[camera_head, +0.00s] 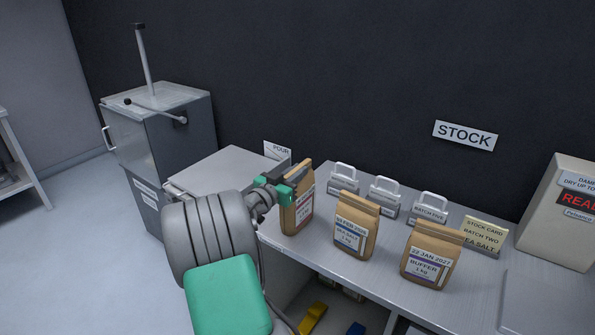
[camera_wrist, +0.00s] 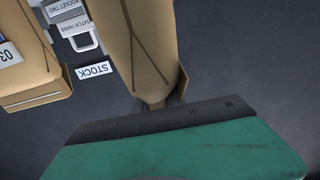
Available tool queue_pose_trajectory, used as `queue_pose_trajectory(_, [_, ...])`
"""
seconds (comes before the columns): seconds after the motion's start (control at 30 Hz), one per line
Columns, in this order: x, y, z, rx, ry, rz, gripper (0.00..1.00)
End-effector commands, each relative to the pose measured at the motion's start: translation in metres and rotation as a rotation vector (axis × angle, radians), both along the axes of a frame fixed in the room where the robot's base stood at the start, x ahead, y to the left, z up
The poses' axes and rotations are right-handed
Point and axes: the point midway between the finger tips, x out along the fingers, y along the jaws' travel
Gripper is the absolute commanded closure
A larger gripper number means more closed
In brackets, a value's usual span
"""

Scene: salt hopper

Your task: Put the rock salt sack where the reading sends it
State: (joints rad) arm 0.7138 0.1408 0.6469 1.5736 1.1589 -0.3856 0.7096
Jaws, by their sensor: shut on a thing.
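My gripper (camera_head: 284,186) is shut on the top of a brown paper sack with a red-marked label (camera_head: 300,204) at the left end of the bench. The label text is too small to read, so I cannot confirm it is the rock salt. The sack is nearly upright; I cannot tell whether its base touches the bench. In the wrist view the held sack (camera_wrist: 140,45) stands against my green gripper body (camera_wrist: 185,155). A reader box (camera_head: 565,215) at the far right has a dark display with red letters, cut off by the picture's edge.
A blue-labelled sea salt sack (camera_head: 357,226) and a purple-labelled buffer sack (camera_head: 432,257) stand to the right on the bench (camera_head: 385,281). Behind them are several grey clip-like holders (camera_head: 384,196) and a yellow stock card (camera_head: 482,236). A grey hopper cabinet (camera_head: 160,140) with levers stands left.

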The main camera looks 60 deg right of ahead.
Motion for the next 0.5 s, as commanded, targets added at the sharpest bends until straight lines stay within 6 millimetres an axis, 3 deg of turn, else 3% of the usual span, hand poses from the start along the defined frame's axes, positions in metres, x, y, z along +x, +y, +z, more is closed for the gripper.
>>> queue_pose_trajectory(0.3, [-0.0002,0.0000,-0.0003,0.000,0.000,0.000,0.64])
queue_pose_trajectory(0.5, [-0.0002,0.0000,0.0001,0.000,0.000,0.000,0.64])
